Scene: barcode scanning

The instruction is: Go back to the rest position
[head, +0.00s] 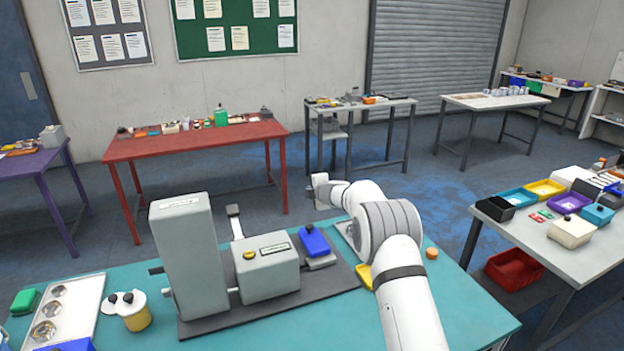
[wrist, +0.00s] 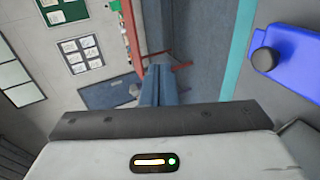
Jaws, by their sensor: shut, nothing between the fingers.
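My arm (head: 405,275) reaches over the front table from the lower right of the head view. Its wrist end bends left above the table's far edge, and the fingers cannot be made out there. In the wrist view my gripper (wrist: 158,72) is shut, its fingers together with nothing between them. A blue block with a black knob (wrist: 290,52) is at the right of the wrist view, apart from the fingers. It also shows in the head view (head: 315,241), on a grey base beside the scanning machine (head: 267,268).
The teal table (head: 455,300) bears a tall grey housing (head: 186,250), a tray with round cups (head: 62,312) and a yellow pot (head: 133,312). An orange cap (head: 432,253) lies right of my arm. A side table (head: 535,240) with coloured bins stands at right.

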